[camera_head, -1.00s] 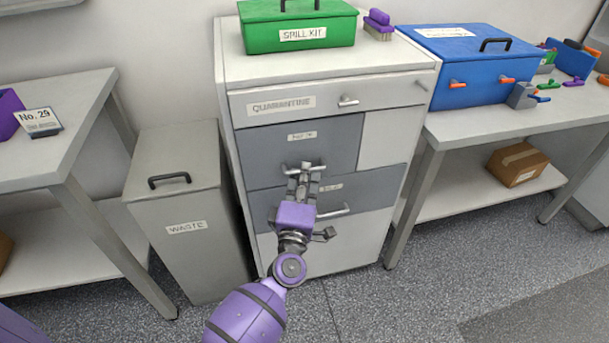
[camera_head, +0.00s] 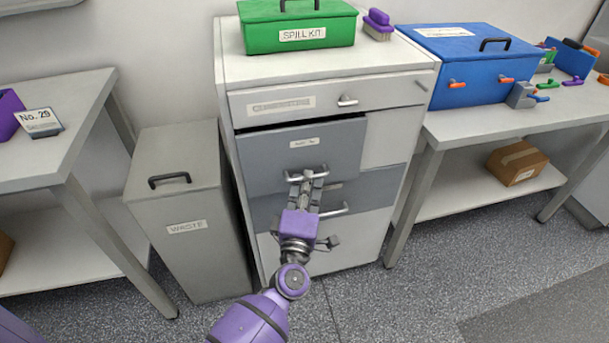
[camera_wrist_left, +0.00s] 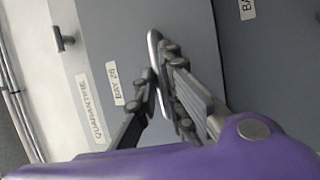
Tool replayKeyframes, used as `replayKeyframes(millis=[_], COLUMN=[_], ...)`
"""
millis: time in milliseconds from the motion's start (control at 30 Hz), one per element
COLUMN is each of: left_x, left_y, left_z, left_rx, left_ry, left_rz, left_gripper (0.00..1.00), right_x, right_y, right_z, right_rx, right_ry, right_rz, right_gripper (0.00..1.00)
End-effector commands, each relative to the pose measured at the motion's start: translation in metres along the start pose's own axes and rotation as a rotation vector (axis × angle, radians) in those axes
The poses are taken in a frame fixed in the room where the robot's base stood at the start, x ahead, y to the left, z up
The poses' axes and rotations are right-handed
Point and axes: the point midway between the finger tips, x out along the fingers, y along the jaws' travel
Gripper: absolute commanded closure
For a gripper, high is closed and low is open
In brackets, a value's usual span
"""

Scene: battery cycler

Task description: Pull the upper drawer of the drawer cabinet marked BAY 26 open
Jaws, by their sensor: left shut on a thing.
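The drawer cabinet (camera_head: 228,85) stands in the middle of the head view. Its upper dark grey drawer (camera_head: 262,160) is pulled out a little, with a dark gap along its top edge. A BAY 26 label (camera_wrist_left: 114,83) shows on this drawer in the left wrist view. My left gripper (camera_head: 307,177) is shut on the drawer's bar handle (camera_head: 323,169); the fingers also close around the handle in the left wrist view (camera_wrist_left: 161,75). The lower grey drawer (camera_head: 376,185) with its own bar handle is flush and partly hidden by my gripper. My right gripper is not in view.
Above is a white QUARANTINE drawer (camera_head: 390,92), shut. A green spill kit box (camera_head: 270,37) and a purple brush (camera_head: 378,27) sit on top. A grey waste bin (camera_head: 190,240) stands left, and a bench with a blue box (camera_head: 480,75) right. The floor in front is free.

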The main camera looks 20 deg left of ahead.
Motion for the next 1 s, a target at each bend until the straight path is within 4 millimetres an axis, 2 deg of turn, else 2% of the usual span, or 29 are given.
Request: replayKeyframes(millis=[333, 600, 800, 1000], left_x=[-0.097, -0.172, -0.21, -0.23], left_y=[0.021, 0.037, 0.046, 0.051], left_z=[0.04, 0.07, 0.087, 0.095], left_rx=[-0.009, -0.007, -0.007, -0.006], left_ry=[0.001, 0.001, 0.002, 0.002], left_rz=[-0.004, -0.002, -0.001, 0.002], left_gripper=[1.0, 1.0, 1.0, 1.0], right_x=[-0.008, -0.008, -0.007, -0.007], right_y=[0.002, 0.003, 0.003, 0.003], right_z=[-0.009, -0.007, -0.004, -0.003], right_rx=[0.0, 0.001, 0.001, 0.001], right_ry=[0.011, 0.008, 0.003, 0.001], right_rz=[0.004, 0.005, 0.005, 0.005], right_gripper=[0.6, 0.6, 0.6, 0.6])
